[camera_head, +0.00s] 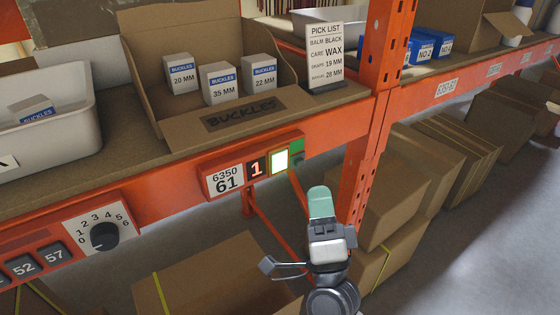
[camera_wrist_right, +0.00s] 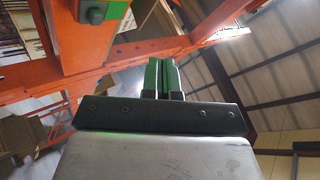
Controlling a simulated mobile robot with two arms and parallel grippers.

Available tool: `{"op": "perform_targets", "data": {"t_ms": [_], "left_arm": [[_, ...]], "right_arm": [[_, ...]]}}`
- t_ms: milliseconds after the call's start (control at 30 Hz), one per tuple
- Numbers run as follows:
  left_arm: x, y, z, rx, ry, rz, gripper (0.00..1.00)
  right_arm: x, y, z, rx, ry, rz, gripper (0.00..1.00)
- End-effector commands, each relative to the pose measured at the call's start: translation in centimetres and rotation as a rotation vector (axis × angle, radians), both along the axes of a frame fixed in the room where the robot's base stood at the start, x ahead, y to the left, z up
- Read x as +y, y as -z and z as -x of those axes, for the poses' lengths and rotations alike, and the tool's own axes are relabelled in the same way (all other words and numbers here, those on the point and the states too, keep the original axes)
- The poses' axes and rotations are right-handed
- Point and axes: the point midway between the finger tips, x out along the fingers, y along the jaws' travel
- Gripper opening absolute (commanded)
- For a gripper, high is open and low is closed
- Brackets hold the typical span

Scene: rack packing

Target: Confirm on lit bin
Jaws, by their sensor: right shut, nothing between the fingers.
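The lit bin module is on the orange shelf beam, with a label (camera_head: 225,179) reading 6350 61, a red digit 1 display (camera_head: 257,168) and a glowing whitish-green button (camera_head: 280,161). Above it is the open cardboard bin (camera_head: 243,113) marked BUCKLES, holding small boxes of 20 MM, 35 MM (camera_head: 218,84) and 22 MM. My right gripper (camera_head: 320,203) is shut and empty, below and to the right of the lit button, apart from it. Its green fingertips (camera_wrist_right: 163,77) are together in the right wrist view. My left gripper is not in view.
A PICK LIST card (camera_head: 325,55) stands right of the bin. An orange upright (camera_head: 372,130) rises just right of the button. A dial (camera_head: 103,235) and a white tote (camera_head: 50,140) are at left. Cardboard boxes (camera_head: 205,275) lie below the beam.

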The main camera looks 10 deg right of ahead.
Motion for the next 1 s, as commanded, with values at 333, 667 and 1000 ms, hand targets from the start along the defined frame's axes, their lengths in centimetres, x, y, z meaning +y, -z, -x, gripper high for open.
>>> {"op": "perform_targets", "data": {"t_ms": [333,667,1000], "left_arm": [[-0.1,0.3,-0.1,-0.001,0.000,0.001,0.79],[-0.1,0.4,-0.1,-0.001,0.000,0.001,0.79],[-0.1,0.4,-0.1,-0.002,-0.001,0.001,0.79]], "right_arm": [[1.7,-0.1,-4.7,-0.002,0.000,0.000,0.00],[2.4,0.0,-6.5,0.000,0.001,0.001,0.00],[2.4,0.0,-6.6,0.000,0.001,0.001,0.00]]}}
